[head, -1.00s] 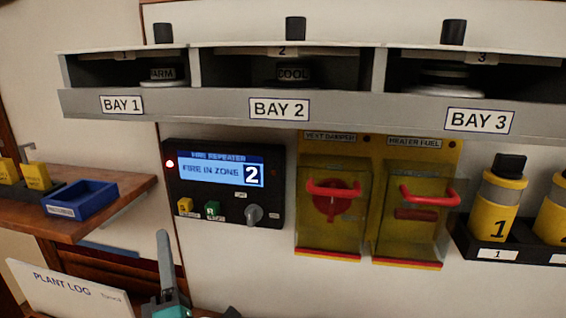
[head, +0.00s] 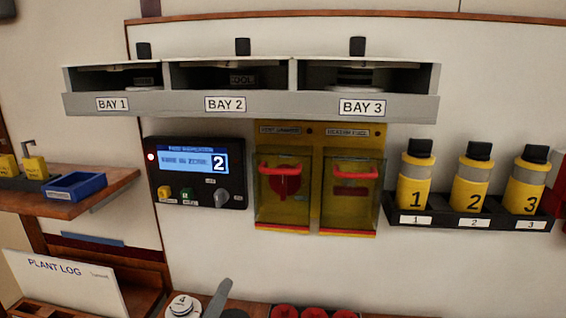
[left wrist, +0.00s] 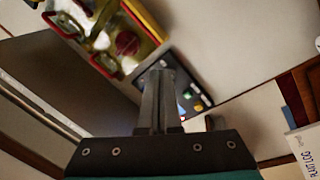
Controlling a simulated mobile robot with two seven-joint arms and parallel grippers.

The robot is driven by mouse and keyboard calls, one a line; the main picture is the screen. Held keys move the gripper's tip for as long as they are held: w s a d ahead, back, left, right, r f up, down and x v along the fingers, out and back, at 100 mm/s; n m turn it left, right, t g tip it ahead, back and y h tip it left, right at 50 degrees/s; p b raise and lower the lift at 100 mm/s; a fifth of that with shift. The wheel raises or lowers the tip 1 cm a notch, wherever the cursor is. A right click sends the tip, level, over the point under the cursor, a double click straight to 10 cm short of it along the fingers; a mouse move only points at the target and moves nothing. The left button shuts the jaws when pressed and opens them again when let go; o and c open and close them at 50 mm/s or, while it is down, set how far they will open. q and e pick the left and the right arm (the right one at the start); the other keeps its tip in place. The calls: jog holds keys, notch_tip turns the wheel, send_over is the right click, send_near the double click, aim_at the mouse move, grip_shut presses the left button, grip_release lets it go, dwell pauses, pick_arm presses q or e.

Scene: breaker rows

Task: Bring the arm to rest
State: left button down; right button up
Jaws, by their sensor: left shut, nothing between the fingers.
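My left gripper (head: 219,296) shows only as a grey finger at the bottom edge of the head view, low in front of the wall and below the fire repeater panel (head: 170,187). The rest of it is cut off. In the left wrist view its two fingers (left wrist: 160,80) are together with nothing between them, and they overlap part of the dark repeater panel (left wrist: 200,104) behind. My right gripper is in neither view.
A shelf labelled BAY 1 to BAY 3 (head: 285,105) runs above. Yellow covered boxes (head: 284,222) hang beside the panel. Yellow bottles (head: 471,190) stand in a rack at right. A wooden shelf with a blue tray (head: 74,187) and a PLANT LOG card (head: 62,285) are at left.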

pick_arm(q)
jog(key=s+d+f+m+g, duration=0.1)
jog(key=s+f+m+g, duration=0.7)
jog(key=f, duration=0.5)
jog(key=s+a+f+m+g+y, duration=0.1)
jog(key=s+a+f+g+y, duration=0.2)
jog(key=s, duration=0.4)
jog(key=s+a+f+m+g+y, duration=0.1)
jog(key=s+a+f+g, duration=0.25)
jog(key=s, duration=0.35)
notch_tip(320, 180, down, 25)
jog(key=s+g+b, duration=0.2)
jog(key=b, duration=0.2)
jog(key=s+a+f+g+b, duration=0.1)
jog(key=s+a+f+b, duration=0.2)
jog(key=s+f, duration=1.2)
notch_tip(320, 180, down, 4)
jog(key=shift+s+r+g+b, duration=0.1)
jog(key=shift+s+g+b, duration=0.25)
jog(key=shift+b, duration=0.5)
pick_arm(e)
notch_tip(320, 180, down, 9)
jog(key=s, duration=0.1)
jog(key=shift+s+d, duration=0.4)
